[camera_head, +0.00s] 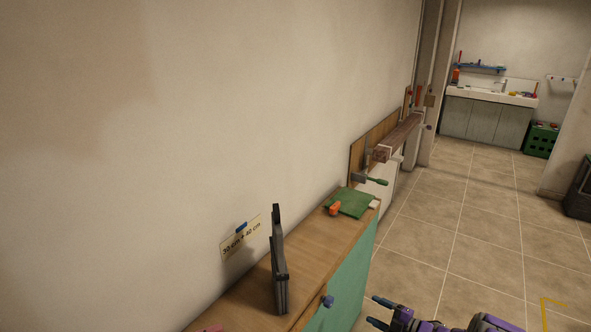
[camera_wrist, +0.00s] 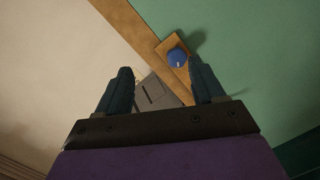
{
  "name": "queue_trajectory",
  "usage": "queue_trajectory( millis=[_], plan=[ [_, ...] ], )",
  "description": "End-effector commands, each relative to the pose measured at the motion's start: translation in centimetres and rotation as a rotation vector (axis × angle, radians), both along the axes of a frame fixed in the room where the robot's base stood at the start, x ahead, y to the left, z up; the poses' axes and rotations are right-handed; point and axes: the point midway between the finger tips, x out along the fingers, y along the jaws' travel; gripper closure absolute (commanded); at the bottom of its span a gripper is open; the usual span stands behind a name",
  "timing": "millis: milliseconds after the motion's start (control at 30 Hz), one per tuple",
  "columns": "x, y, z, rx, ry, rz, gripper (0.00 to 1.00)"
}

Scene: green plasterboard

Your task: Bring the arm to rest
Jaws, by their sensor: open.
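My gripper (camera_head: 373,310) is at the bottom of the head view, out over the tiled floor, in front of the green cabinet front. My purple arm shows at the lower edge. In the wrist view, my gripper (camera_wrist: 160,68) has its two dark fingers spread apart, with nothing held between them. Beyond the fingers, the wrist view shows a round blue knob (camera_wrist: 177,56), a strip of wood and a flat grey object (camera_wrist: 156,94).
A wooden-topped cabinet (camera_head: 318,240) runs along the wall. It bears a dark upright holder (camera_head: 279,265), a green sheet (camera_head: 350,203) and an orange item (camera_head: 335,209). Boards and a clamp (camera_head: 371,180) stand beyond. A green crate (camera_head: 541,139) stands far back.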

Motion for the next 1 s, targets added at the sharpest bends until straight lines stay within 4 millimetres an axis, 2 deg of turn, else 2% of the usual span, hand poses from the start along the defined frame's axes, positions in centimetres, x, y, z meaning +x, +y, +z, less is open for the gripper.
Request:
queue_trajectory(
  millis=[100, 200, 333, 500, 633, 767, 1000],
  plan=[
    [3.4, -1.4, 2.8, -0.082, 0.053, -0.102, 0.32],
    [5.6, -2.7, 4.9, -0.137, 0.109, -0.202, 0.32],
    [7.7, -4.4, 8.1, -0.194, 0.173, -0.334, 0.32],
    [9.0, -6.1, 12.4, -0.240, 0.263, -0.514, 0.32],
    [8.8, -7.0, 15.7, -0.254, 0.336, -0.649, 0.32],
    [7.7, -7.6, 19.1, -0.252, 0.408, -0.785, 0.32],
    [3.2, -7.3, 24.3, -0.215, 0.564, -1.022, 0.32]
  ],
)
